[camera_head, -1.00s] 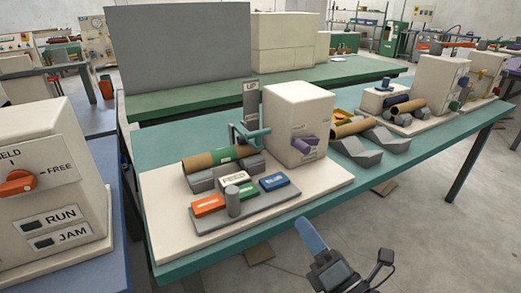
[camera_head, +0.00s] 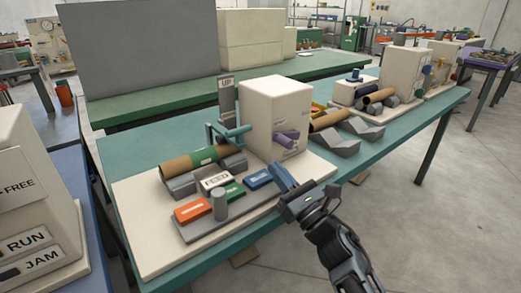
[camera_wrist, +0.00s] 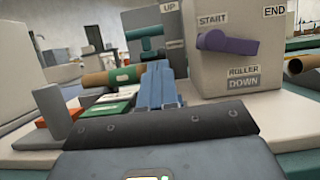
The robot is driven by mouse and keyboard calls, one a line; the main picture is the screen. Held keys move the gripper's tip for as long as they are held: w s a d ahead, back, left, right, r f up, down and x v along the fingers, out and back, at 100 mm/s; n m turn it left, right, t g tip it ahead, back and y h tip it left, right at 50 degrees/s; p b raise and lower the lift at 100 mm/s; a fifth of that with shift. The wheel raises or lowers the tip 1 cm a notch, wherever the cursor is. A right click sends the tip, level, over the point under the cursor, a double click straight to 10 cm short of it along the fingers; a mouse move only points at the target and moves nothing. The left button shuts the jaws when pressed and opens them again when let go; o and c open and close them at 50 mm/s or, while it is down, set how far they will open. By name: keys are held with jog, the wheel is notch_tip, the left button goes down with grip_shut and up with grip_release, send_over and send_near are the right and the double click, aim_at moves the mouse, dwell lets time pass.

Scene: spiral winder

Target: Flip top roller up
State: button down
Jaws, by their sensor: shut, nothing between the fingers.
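The top roller (camera_head: 238,132) is a teal bar on an arm at the left side of the white winder box (camera_head: 272,110). It hangs close above a brown tube with a green band (camera_head: 203,155) on grey supports. A grey post marked UP (camera_head: 226,95) stands behind it. In the wrist view, the teal roller (camera_wrist: 145,33) shows beyond my fingers, in front of the UP post. My gripper (camera_head: 279,172) is shut and empty, its blue fingers in front of the box, apart from the roller. It also shows in the wrist view (camera_wrist: 159,72).
A purple lever (camera_wrist: 228,44) sits on the box between START and END, above a ROLLER DOWN label. More tubes and machines stand to the right.

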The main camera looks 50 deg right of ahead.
jog(key=p+x, duration=0.2)
jog(key=x, duration=0.7)
jog(key=shift+w, duration=0.35)
jog(key=shift+r+p, duration=0.35)
jog(key=shift+p, duration=0.1)
jog(key=shift+d+r+p, duration=0.1)
jog(key=shift+r+p, duration=0.15)
jog(key=shift+p, duration=0.15)
